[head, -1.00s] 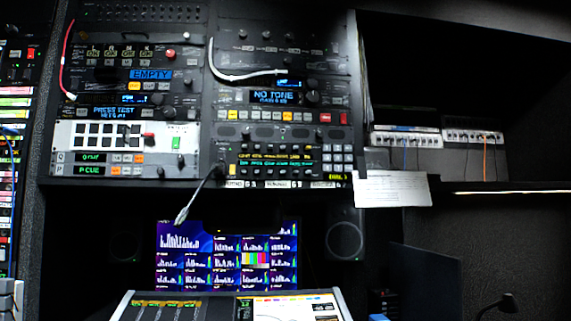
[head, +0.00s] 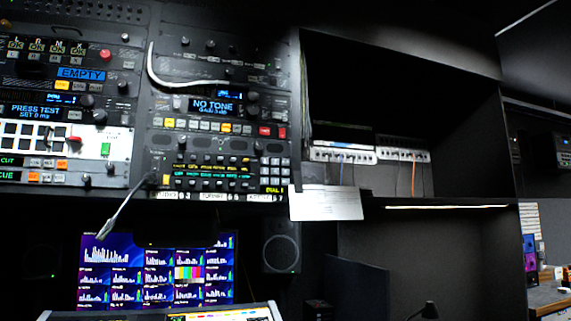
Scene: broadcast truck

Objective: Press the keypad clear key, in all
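A keypad (head: 275,174) of small pale keys sits at the right end of a rack panel (head: 212,173) with a yellow and green text display. A yellow readout (head: 275,189) lies just under the keypad. The key labels are too small to read, so I cannot tell which one is the clear key. Neither of my grippers shows in the head view, and nothing is seen touching the keypad.
Above the panel is a unit reading NO TONE (head: 213,106). A gooseneck microphone (head: 125,208) sticks out at lower left. A white paper sheet (head: 327,203) hangs right of the keypad. A monitor (head: 155,272) and a speaker (head: 281,253) stand below.

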